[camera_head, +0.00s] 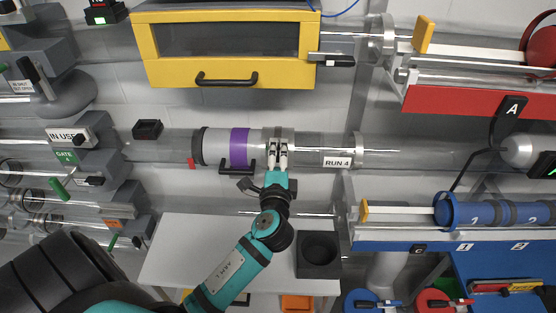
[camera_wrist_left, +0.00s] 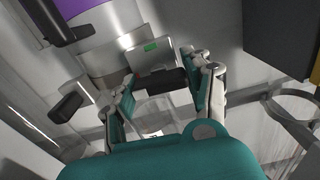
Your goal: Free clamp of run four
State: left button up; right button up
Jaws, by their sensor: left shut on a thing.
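The clear tube of run four (camera_head: 400,152) crosses the middle of the head view, with a RUN 4 label (camera_head: 337,162). On it sits a metal clamp (camera_head: 280,132); in the left wrist view its steel latch plate (camera_wrist_left: 146,56) shows a green mark. My left gripper (camera_head: 278,150) reaches up to the clamp from below. In the left wrist view, its fingers (camera_wrist_left: 165,92) stand on either side of the clamp's black handle (camera_wrist_left: 166,80) and are shut on it. The fingers hide part of the clamp in the head view. My right gripper is not in view.
Left of the clamp is a purple-banded section (camera_head: 240,147) with a black handle (camera_head: 237,167). A yellow cabinet (camera_head: 232,75) hangs above. Below are a white table (camera_head: 190,245) and a dark square holder (camera_head: 319,255). A blue rack (camera_head: 400,245) stands right.

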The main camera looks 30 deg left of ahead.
pick_arm(q)
jog(key=shift+n, duration=0.4)
jog(key=o, duration=1.2)
jog(key=v, duration=1.2)
jog(key=shift+s, duration=0.1)
